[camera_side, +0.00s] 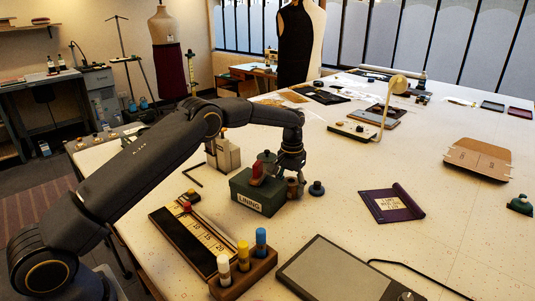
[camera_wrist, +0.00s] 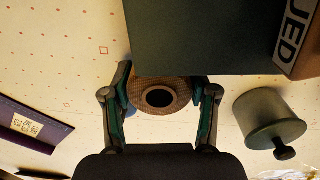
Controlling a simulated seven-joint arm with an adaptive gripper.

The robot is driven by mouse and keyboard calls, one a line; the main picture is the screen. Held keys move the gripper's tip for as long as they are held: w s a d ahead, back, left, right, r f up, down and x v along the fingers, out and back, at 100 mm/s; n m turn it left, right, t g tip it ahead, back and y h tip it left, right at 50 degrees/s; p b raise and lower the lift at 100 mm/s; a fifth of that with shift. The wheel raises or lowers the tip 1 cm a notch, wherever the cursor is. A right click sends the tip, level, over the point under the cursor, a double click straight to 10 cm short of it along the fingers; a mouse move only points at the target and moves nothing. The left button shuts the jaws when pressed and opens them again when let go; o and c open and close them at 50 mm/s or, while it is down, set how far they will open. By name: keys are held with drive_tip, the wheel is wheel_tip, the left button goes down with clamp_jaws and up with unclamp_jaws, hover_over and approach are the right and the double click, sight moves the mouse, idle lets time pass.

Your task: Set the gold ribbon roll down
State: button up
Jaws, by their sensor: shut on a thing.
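The gold ribbon roll (camera_wrist: 172,84) looks brown, with a dark round hole facing the wrist camera. My gripper (camera_wrist: 160,98) has one finger on each side of the roll and is shut on it. In the side view the roll (camera_side: 292,188) is under my gripper (camera_side: 291,166), close beside the right end of the green box labelled LINING (camera_side: 252,198). The roll looks upright and low at the table. I cannot tell whether its base touches the table.
The dark green box (camera_wrist: 200,35) lies right against the roll in the wrist view. A lidded grey-green canister (camera_wrist: 262,116) stands to its right. A dark blue spool (camera_side: 317,189) stands just right of the roll. A purple cloth (camera_side: 392,204) lies further right, with clear white table between.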

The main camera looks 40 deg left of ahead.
drive_tip(key=shift+f, duration=0.15)
drive_tip(key=o, duration=1.2)
drive_tip(key=shift+c, duration=0.2)
